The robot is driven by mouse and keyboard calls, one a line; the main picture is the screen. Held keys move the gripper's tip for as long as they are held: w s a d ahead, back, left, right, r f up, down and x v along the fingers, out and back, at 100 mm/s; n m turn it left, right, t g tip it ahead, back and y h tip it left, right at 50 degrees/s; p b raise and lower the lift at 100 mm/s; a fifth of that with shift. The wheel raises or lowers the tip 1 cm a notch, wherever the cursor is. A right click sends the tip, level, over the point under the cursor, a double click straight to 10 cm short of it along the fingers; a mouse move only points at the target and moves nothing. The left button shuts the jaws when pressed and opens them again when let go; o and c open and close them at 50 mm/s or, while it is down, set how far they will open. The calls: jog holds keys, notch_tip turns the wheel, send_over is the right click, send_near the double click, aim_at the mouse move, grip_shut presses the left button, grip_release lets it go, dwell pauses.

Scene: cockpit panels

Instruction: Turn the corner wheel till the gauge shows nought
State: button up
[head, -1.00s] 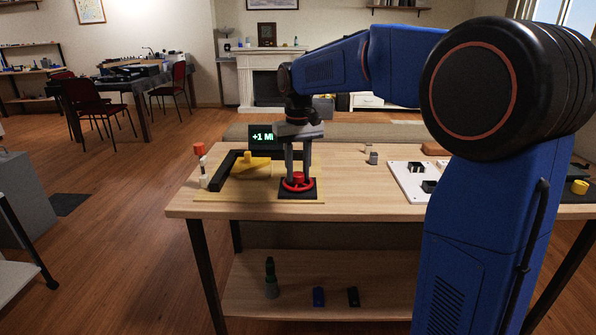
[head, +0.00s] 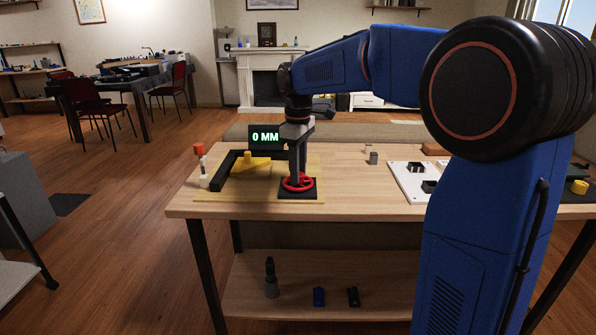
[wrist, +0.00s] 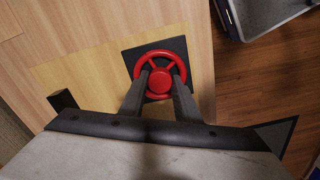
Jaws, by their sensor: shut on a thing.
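The red corner wheel (head: 297,183) lies flat on a black square base at the front right corner of a yellowish board (head: 225,195). My gripper (head: 298,179) points down from above and is shut on the wheel. In the wrist view both fingers (wrist: 160,88) reach into the red wheel (wrist: 160,56), one on each side of its hub. The gauge (head: 265,137) is a dark display behind the wheel and reads "0 MM" in green. A yellow piece (head: 248,165) with a knob sits on the board beside a black angled bar (head: 222,166).
A red-topped white lever (head: 202,165) stands at the board's left edge. Small grey blocks (head: 373,158) and a white plate with black parts (head: 405,182) lie to the right.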

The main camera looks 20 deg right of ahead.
jog(key=shift+n, duration=0.4)
jog(key=o, duration=1)
jog(key=shift+o, duration=0.2)
notch_tip(320, 180, up, 18)
jog(key=shift+f, duration=0.25)
